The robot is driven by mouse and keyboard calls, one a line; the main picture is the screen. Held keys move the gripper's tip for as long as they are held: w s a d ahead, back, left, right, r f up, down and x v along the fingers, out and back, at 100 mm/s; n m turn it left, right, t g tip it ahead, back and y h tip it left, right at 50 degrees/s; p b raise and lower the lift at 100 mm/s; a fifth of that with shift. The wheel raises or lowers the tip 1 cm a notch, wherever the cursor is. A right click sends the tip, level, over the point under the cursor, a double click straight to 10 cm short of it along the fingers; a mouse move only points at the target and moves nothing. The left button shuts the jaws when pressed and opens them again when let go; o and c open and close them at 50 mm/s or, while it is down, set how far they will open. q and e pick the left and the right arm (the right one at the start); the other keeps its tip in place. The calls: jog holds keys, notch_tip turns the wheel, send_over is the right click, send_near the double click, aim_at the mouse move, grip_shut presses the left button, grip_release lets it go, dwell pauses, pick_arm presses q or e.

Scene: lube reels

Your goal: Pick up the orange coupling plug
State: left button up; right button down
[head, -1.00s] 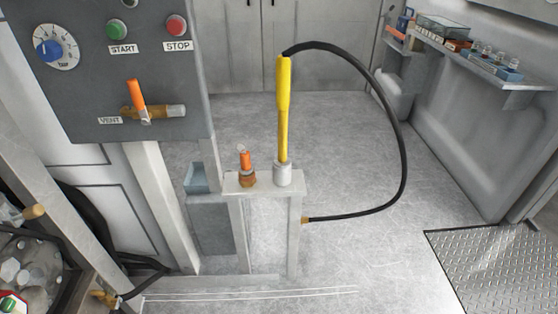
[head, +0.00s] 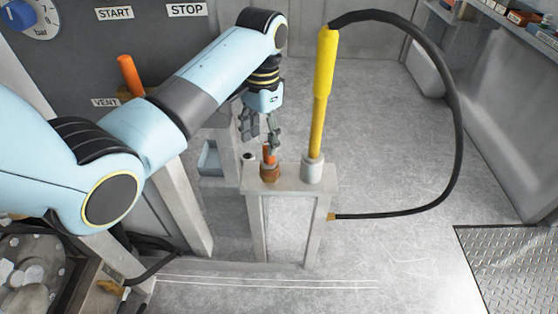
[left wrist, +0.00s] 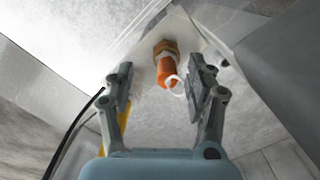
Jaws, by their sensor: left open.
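The orange coupling plug (head: 268,154) stands upright in a brass fitting (head: 270,173) on the small grey stand (head: 290,181). In the left wrist view the plug (left wrist: 167,76) shows between the two fingers, with a pale ring at its end. My left gripper (head: 262,143) is open, with its fingers at the top of the plug; in the left wrist view (left wrist: 160,82) one finger is on each side of it, the right one nearer. I cannot tell whether a finger touches it. My right gripper is not in view.
A yellow lance (head: 324,90) stands in a white holder (head: 313,170) just right of the plug, with a black hose (head: 458,110) looping right. An orange vent lever (head: 131,75) is on the panel at left. The floor in front is clear.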

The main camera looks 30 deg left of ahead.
pick_arm(q)
jog(key=shift+t, duration=0.5)
jog(key=w+r, duration=0.3)
jog(key=r, duration=0.1)
jog(key=shift+w+d, duration=0.1)
jog(key=shift+w, duration=0.1)
jog(key=shift+w+f, duration=0.15)
jog(key=shift+f, duration=0.05)
jog(key=b, duration=0.2)
send_over(269, 160)
jog(key=w, duration=0.2)
notch_tip(269, 160, down, 5)
jog(key=shift+s+r, duration=0.15)
jog(key=shift+r, duration=0.05)
jog(key=f, duration=0.4)
jog(key=shift+s+a+f+b, duration=0.25)
jog(key=shift+s+a+b, duration=0.05)
jog(key=shift+a+b, duration=0.1)
jog(key=shift+f, duration=0.5)
jog(key=shift+r, duration=0.1)
grip_shut()
